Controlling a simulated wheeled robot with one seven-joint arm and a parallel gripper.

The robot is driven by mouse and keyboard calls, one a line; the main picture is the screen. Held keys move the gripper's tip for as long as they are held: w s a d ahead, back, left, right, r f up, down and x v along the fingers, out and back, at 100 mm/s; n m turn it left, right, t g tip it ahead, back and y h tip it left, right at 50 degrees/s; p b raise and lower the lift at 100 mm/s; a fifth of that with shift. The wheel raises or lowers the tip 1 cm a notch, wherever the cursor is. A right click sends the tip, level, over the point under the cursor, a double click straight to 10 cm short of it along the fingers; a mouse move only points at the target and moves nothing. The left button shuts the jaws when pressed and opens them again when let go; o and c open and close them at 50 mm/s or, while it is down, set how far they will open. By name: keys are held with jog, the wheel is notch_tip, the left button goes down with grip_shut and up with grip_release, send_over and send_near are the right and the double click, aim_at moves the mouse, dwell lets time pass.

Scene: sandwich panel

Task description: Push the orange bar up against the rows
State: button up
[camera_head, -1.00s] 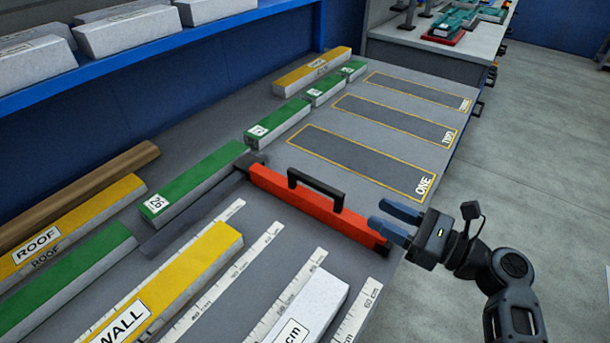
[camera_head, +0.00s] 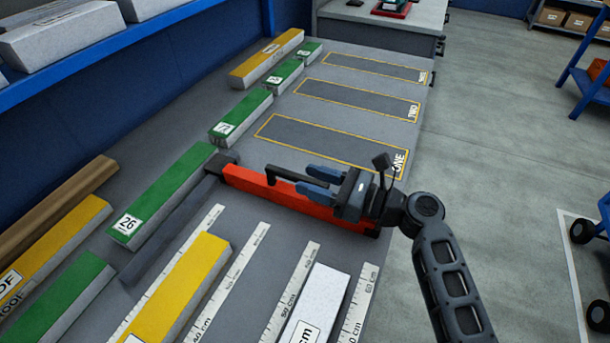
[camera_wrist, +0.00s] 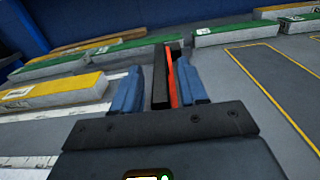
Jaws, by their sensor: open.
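The orange bar (camera_head: 240,180) lies across the bench, between the ruler strips and the outlined slots, with a black handle (camera_head: 290,175) on top. Its left end meets a dark rail. My gripper (camera_head: 311,182) is over the bar's right half, its blue fingers pointing left towards the handle. In the wrist view the open fingers (camera_wrist: 159,88) stand either side of the handle and the orange strip (camera_wrist: 173,88); whether they touch is unclear. The rows at the front hold a yellow block (camera_head: 185,285) and a white block (camera_head: 315,305). My gripper hides part of the bar.
Green blocks (camera_head: 165,195) line the bench's left side, with a yellow block (camera_head: 265,60) behind. Outlined slots ONE (camera_head: 320,140), TWO (camera_head: 350,100) and a third farther back are empty. Open floor (camera_head: 510,130) lies to the right.

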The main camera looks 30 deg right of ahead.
jog(key=shift+x, duration=1)
grip_shut()
